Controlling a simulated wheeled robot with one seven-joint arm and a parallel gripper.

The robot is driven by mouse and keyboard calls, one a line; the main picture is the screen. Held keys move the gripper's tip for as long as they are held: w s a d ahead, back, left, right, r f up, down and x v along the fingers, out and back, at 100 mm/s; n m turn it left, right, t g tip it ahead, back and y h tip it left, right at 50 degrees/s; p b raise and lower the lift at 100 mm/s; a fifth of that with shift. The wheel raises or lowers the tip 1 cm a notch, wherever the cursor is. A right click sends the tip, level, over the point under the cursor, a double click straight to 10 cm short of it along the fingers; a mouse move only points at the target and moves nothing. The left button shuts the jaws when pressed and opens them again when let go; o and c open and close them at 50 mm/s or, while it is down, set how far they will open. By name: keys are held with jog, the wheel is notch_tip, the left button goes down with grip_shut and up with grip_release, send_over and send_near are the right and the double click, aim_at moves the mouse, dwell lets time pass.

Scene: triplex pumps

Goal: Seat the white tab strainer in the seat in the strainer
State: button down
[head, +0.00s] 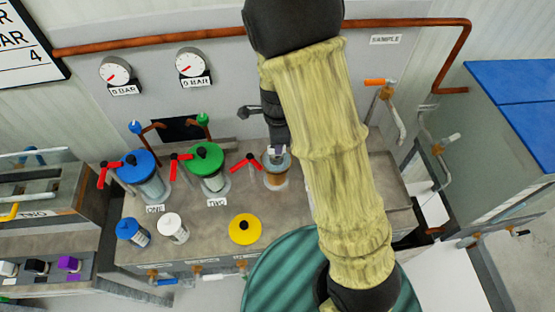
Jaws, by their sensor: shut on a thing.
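My gripper (277,146) points down over the third pot on the bench, the open strainer (278,180), which has a clear wall and brown inside. It is shut on a small pale piece, seemingly the tab of the white tab strainer (277,152), at the pot's mouth. The body of the tab strainer seems to be at or inside the mouth; how deep it sits cannot be told. The seat inside is hidden. A yellow lid (245,229) lies on the bench in front of the open strainer.
A blue-lidded pot (137,166) and a green-lidded pot (207,160) stand to the left, with red-handled valves (246,163) between pots. A blue canister (132,231) and a white canister (172,228) stand in front. My arm covers the bench's right part.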

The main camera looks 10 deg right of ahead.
aim_at(278, 161)
jog(key=shift+f, duration=1.7)
jog(key=shift+f+p, duration=0.4)
jog(key=shift+f, duration=1.95)
jog(key=shift+f, duration=0.2)
jog(key=c, duration=1.4)
grip_release()
jog(key=shift+f+b, duration=0.15)
jog(key=shift+b, duration=0.35)
notch_tip(278, 161, up, 18)
jog(key=shift+d+f, duration=0.15)
jog(key=shift+d, duration=0.1)
